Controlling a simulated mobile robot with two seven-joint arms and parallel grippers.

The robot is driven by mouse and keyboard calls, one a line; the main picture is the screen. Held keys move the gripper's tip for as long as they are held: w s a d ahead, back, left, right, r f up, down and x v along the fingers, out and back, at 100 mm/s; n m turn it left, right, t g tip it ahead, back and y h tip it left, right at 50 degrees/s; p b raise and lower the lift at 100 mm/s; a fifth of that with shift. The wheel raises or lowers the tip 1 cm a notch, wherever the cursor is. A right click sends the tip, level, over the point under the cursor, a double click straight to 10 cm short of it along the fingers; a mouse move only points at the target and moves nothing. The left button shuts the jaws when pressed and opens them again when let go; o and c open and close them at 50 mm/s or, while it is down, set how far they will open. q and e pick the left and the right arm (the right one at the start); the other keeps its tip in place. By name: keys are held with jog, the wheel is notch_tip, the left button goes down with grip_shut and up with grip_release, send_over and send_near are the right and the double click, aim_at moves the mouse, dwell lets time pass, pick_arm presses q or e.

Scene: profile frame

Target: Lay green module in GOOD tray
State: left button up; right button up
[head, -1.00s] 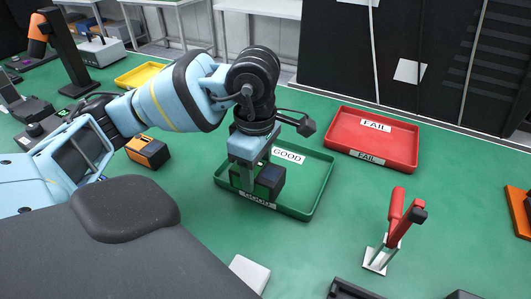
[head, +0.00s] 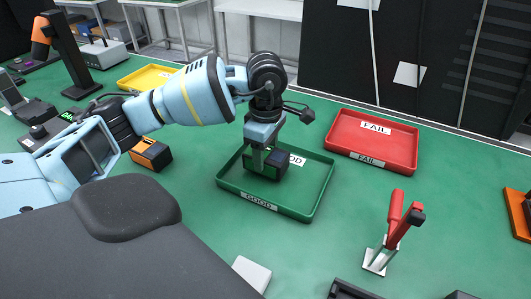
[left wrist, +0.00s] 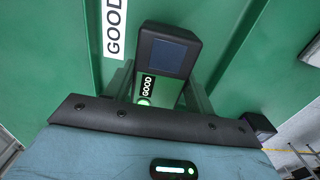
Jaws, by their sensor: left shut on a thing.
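The green module (head: 274,170), a dark box with a small screen and green sides, is between the fingers of my left gripper (head: 264,160). My left gripper is shut on it and points down over the green GOOD tray (head: 290,205). The module is inside the tray's outline, near its back left part; I cannot tell whether it touches the tray floor. In the left wrist view the module (left wrist: 167,52) shows its screen and a green face, with the fingers on both sides. My right gripper is not in view.
The red FAIL tray (head: 372,155) is empty, behind and right of the GOOD tray. An orange and black module (head: 151,154) lies left of it. A red-handled clamp (head: 393,228) stands front right. A yellow tray (head: 148,75) is at the back left.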

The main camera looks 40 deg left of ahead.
aim_at(266, 152)
pick_arm(q)
jog(key=shift+f, duration=0.45)
jog(key=shift+f, duration=0.15)
jog(key=o, duration=1.1)
notch_tip(266, 152, up, 12)
jog(key=shift+p, duration=0.35)
